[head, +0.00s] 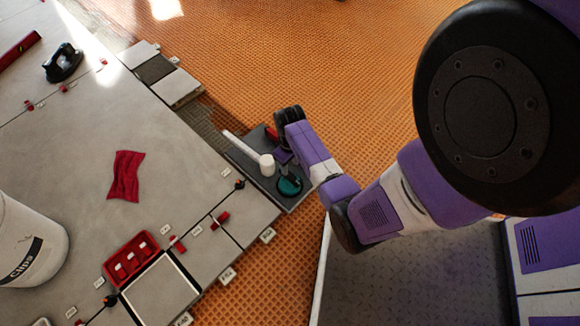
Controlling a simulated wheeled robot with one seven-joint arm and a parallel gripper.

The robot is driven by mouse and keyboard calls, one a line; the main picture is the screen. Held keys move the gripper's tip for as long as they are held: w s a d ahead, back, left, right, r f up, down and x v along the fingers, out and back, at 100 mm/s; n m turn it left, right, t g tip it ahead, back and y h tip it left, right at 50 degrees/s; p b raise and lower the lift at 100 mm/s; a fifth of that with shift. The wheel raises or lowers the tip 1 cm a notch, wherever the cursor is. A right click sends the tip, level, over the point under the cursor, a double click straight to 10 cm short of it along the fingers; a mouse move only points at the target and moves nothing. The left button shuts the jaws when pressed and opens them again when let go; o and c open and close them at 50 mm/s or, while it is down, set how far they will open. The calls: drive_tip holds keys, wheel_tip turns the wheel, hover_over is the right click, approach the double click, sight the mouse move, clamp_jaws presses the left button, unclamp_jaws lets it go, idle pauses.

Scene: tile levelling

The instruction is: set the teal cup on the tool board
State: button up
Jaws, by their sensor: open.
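The teal cup (289,186) is seen from above on the dark grey tool board (297,203), near its front right corner. It looks upright. Its far rim is partly covered by my gripper. My gripper (285,162) hangs from the wrist just beyond the cup and is open. Its fingers are small and dark here, and I cannot tell whether they touch the cup. A white-headed mallet (266,164) lies on the board left of the cup, its handle running up and left.
A red item (271,133) lies on the board's far part, beside my wrist. Grey tiles with red clips spread to the left, with a red cloth (126,175), a red tray (131,258) and a white bucket (28,240). Orange matting (300,60) is clear behind.

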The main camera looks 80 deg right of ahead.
drive_tip(key=shift+r, duration=0.5)
drive_tip(key=shift+a, duration=0.2)
drive_tip(key=a+r+n+t+h, duration=0.2)
drive_tip(key=a+t, duration=0.1)
drive_tip(key=a, duration=0.7)
drive_tip(key=a+r+n+t+h, duration=0.1)
drive_tip(key=a+r+t, duration=0.2)
drive_tip(key=a, duration=0.6)
drive_tip(key=s+a+r+n+t+y, duration=0.1)
drive_tip(key=s+a+r+t, duration=0.1)
drive_tip(key=r, duration=0.8)
drive_tip(key=s+a+r+n+t+y, duration=0.1)
drive_tip(key=a+r+t, duration=0.3)
drive_tip(key=r, duration=0.6)
drive_tip(key=s+a+r+n+t+y, duration=0.1)
drive_tip(key=s+a+r+t, duration=0.2)
drive_tip(key=r, duration=0.8)
drive_tip(key=shift+a, duration=1.15)
drive_tip(key=shift+s, duration=0.1)
